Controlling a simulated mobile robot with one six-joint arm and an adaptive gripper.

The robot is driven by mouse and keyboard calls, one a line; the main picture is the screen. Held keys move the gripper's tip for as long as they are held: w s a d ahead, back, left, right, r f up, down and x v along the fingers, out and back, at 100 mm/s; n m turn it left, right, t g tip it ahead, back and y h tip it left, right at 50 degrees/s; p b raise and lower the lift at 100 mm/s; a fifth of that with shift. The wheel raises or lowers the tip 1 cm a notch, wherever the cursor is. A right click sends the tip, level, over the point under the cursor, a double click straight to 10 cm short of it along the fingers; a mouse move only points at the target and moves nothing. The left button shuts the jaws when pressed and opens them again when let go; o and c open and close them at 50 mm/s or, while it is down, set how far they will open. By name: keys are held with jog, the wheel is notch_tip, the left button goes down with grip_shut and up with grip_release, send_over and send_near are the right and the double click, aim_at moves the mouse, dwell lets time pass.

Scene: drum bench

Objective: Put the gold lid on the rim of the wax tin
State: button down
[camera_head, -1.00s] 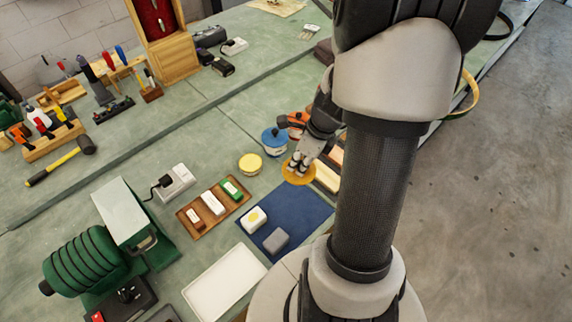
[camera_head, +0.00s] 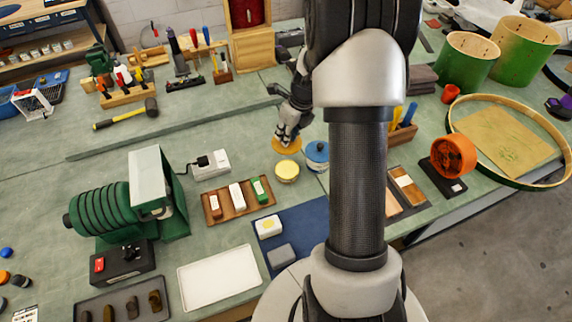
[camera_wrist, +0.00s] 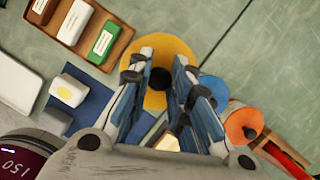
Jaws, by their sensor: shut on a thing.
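My gripper (camera_head: 287,139) is shut on the gold lid (camera_head: 286,149) and holds it up over the bench. In the wrist view my fingers (camera_wrist: 168,90) stand on both sides of the dark knob at the middle of the gold lid (camera_wrist: 178,48). The wax tin (camera_head: 287,171), a low round tin with pale yellow wax in it, shows just below the lid in the head view. The lid appears apart from it, but I cannot tell the height between them. In the wrist view I cannot make out the tin, likely hidden behind the lid and fingers.
A blue-topped tin (camera_head: 317,152) stands right beside the wax tin; it also shows in the wrist view (camera_wrist: 213,89). A wooden tray of bars (camera_head: 237,201) and a blue mat (camera_head: 308,215) lie nearer.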

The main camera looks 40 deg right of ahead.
notch_tip(320, 180, down, 13)
jog(key=b, duration=0.4)
jog(key=shift+f, duration=0.1)
jog(key=shift+f, duration=0.1)
jog(key=c, duration=1.5)
grip_release()
jog(key=shift+o, duration=0.2)
